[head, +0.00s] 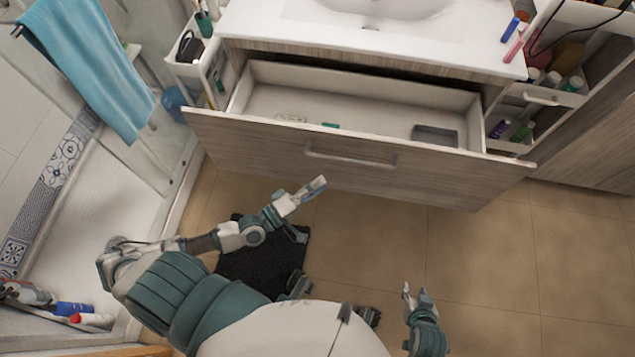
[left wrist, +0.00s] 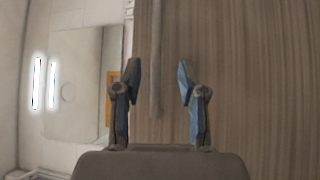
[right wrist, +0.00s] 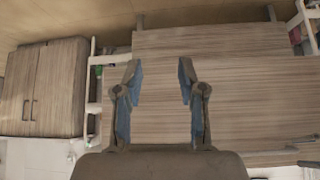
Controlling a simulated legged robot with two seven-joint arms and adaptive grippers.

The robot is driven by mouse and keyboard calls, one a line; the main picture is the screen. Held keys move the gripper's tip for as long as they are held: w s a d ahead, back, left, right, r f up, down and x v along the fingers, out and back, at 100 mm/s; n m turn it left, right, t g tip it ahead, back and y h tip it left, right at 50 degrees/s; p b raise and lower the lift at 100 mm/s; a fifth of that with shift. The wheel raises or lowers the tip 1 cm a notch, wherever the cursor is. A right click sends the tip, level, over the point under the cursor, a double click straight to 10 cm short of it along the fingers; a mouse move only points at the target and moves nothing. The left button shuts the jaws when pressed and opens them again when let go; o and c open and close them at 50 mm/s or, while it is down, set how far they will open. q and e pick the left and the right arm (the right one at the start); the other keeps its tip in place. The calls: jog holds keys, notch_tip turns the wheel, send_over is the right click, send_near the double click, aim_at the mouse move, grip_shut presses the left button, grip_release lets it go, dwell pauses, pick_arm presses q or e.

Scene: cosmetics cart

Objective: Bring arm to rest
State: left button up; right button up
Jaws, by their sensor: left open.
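My left gripper (head: 314,187) is in front of the open drawer's wooden front, below its handle in the head view. In the left wrist view my left gripper (left wrist: 158,75) has its two blue-padded fingers apart with nothing between them. My right gripper (head: 408,293) is low over the tiled floor, to the right of my body. In the right wrist view my right gripper (right wrist: 159,75) also has its fingers apart and empty, facing wood-grain panels.
The drawer (head: 250,146) is pulled out under the white sink counter (head: 262,30), with a grey tray (head: 434,135) and small items inside. A shelf cart (head: 202,72) stands left. A towel (head: 88,62) hangs at the far left. Floor (head: 480,250) at right is clear.

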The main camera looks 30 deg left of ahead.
pick_arm(q)
jog(key=shift+f, duration=0.1)
notch_tip(320, 180, down, 17)
jog(key=s+m+g+y+p, duration=0.35)
jog(key=m+g+p, duration=0.25)
jog(key=m, duration=0.2)
jog(key=s+a+f+m+g+y+p, duration=0.2)
jog(key=s+f+g+y, duration=0.1)
jog(key=s+f, duration=0.5)
jog(key=s+a+f+m+g+y+p, duration=0.1)
jog(key=s+f+m+g+y+p, duration=0.1)
jog(key=s+f+g, duration=0.4)
jog(key=s+f+y, duration=0.1)
jog(key=s+f, duration=0.2)
jog(key=s, duration=0.3)
jog(key=shift+a+m, duration=0.3)
jog(key=shift+a, duration=0.1)
pick_arm(e)
jog(key=s+d+f+g, duration=0.1)
jog(key=s+f, duration=0.3)
jog(key=f, duration=0.3)
jog(key=s+d+f+g, duration=0.1)
jog(key=s+f+g, duration=0.1)
jog(key=s+f, duration=0.2)
jog(key=s+d+f+g+h, duration=0.1)
jog(key=s+f, duration=0.3)
jog(key=f, duration=0.6)
jog(key=shift+f+g, duration=0.15)
jog(key=shift+g, duration=0.55)
